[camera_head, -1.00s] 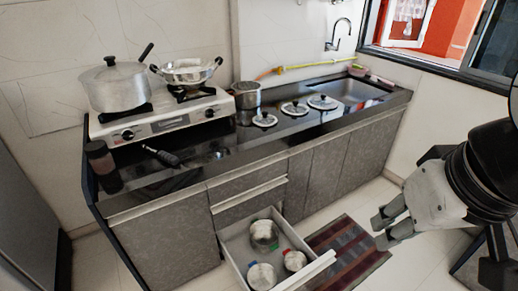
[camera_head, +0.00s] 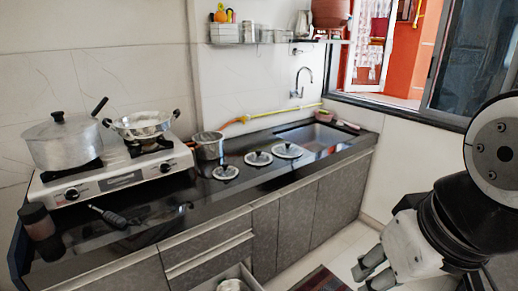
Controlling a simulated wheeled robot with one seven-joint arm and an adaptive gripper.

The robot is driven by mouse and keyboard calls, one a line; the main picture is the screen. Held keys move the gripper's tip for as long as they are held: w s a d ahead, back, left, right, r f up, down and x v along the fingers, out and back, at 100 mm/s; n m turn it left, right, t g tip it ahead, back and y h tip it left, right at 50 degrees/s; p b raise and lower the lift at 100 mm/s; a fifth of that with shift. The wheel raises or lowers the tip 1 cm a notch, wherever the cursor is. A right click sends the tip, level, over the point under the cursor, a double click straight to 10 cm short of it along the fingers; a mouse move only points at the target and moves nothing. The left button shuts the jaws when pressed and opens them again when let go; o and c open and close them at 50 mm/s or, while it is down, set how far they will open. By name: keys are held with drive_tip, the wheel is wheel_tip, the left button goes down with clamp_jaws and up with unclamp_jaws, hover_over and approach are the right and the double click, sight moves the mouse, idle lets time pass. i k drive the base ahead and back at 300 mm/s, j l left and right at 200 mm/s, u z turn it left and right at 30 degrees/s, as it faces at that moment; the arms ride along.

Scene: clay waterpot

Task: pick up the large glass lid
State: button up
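Three round glass lids with dark knobs lie in a row on the black counter, between the metal pot and the sink. The rightmost lid (camera_head: 287,151) looks the largest. The middle lid (camera_head: 258,159) and the left lid (camera_head: 225,173) look smaller. My gripper (camera_head: 362,278) is at the bottom right, in front of the cabinets and well apart from the lids. Its fingers are spread and nothing shows between them.
A stove (camera_head: 115,179) with a lidded pot (camera_head: 62,143) and a pan (camera_head: 142,125) stands left. A small metal pot (camera_head: 208,146) is beside the lids. The sink (camera_head: 312,135) is right. An open drawer (camera_head: 240,279) juts out below.

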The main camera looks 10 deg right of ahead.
sight(286, 150)
drive_tip(key=i+l, duration=0.2)
drive_tip(key=l, duration=0.15)
drive_tip(key=i+l, duration=0.2)
drive_tip(key=l, duration=0.15)
drive_tip(key=i+l, duration=0.2)
drive_tip(key=l, duration=0.15)
drive_tip(key=i+l, duration=0.2)
drive_tip(key=l, duration=0.15)
drive_tip(key=i+l, duration=0.2)
drive_tip(key=l, duration=0.15)
drive_tip(key=i+l, duration=0.2)
drive_tip(key=l, duration=0.15)
drive_tip(key=i+l, duration=0.1)
drive_tip(key=i, duration=0.55)
drive_tip(key=i+l+u, duration=0.1)
drive_tip(key=i, duration=0.55)
drive_tip(key=i+l, duration=0.2)
drive_tip(key=i, duration=0.45)
